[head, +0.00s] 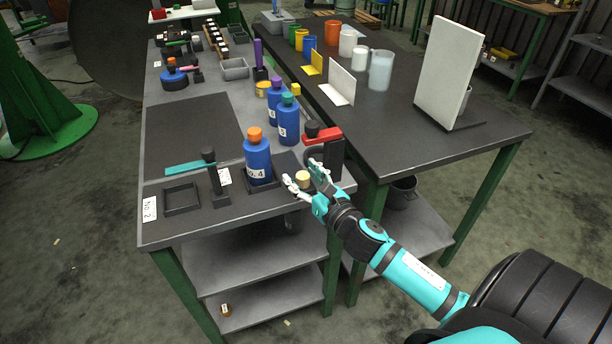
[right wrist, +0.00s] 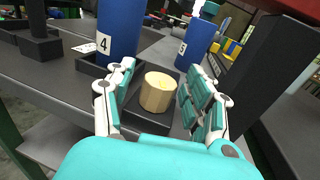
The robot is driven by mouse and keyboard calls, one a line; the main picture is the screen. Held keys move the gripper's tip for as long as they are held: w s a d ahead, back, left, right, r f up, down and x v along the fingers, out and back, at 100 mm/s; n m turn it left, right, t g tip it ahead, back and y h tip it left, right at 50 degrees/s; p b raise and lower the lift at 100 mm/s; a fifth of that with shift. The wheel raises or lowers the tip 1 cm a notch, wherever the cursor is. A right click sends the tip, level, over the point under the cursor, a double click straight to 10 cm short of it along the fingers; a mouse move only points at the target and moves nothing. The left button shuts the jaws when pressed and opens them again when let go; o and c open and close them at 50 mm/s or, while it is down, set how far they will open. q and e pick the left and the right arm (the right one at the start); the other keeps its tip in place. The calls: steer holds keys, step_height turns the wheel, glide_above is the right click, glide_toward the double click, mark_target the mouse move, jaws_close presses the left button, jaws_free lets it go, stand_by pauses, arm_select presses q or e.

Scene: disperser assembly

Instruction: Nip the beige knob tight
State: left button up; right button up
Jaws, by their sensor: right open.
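The beige knob (head: 304,179) is a short cylinder near the front right corner of the table. In the right wrist view the beige knob (right wrist: 159,91) stands between the spread fingers. My right gripper (head: 309,180) is open around it, with a gap showing on both sides in the right wrist view (right wrist: 157,95). My left gripper is not in view.
A blue bottle with an orange cap (head: 257,157) stands in a black holder just left of the knob. A black post with a red arm (head: 327,150) stands close behind my gripper. More blue bottles (head: 289,122) stand farther back.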

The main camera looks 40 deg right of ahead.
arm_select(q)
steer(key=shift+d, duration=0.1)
arm_select(e)
steer(key=s, duration=1.2)
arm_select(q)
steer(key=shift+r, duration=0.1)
arm_select(e)
steer(key=shift+f, duration=0.1)
